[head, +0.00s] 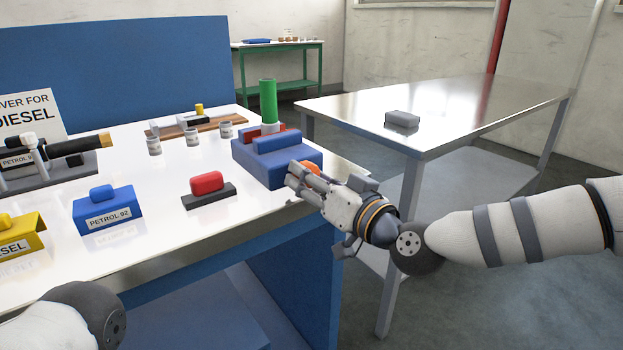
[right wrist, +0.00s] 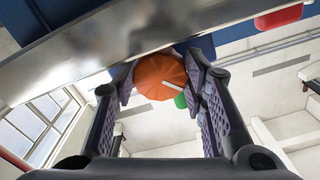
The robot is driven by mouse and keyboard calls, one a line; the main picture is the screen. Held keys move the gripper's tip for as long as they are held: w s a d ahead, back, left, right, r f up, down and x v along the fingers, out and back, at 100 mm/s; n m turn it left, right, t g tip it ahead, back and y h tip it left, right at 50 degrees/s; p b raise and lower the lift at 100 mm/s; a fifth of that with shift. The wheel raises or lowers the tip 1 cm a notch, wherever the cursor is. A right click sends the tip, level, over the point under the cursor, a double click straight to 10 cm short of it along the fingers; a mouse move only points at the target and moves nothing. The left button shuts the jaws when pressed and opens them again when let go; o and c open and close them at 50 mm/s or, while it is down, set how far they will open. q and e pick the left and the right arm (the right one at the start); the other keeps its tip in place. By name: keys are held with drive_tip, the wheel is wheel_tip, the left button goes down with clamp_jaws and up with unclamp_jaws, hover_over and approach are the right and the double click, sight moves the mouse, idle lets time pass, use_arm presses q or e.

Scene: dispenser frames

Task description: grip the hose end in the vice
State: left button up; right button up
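The blue vice (head: 277,160) stands at the right end of the white bench, with red jaws (head: 265,135). A green hose end (head: 268,101) with a pale lower part stands upright between the jaws; its contact with them is partly hidden. The vice's orange knob (head: 309,167) is at its front right. My right gripper (head: 298,180) is at this knob. In the right wrist view, the knob (right wrist: 161,82), with a white mark, sits between the fingers, which appear to touch both sides. A bit of green (right wrist: 181,101) shows past it. My left gripper is out of view.
Left of the vice are a red button block (head: 207,184), a blue PETROL 92 block (head: 107,210), a yellow DIESEL block (head: 20,236), several small cans (head: 192,137) and a nozzle (head: 75,146). A metal table (head: 450,105) with a grey block (head: 402,119) stands right.

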drive_tip(key=o, duration=0.4)
drive_tip(key=v, duration=1.2)
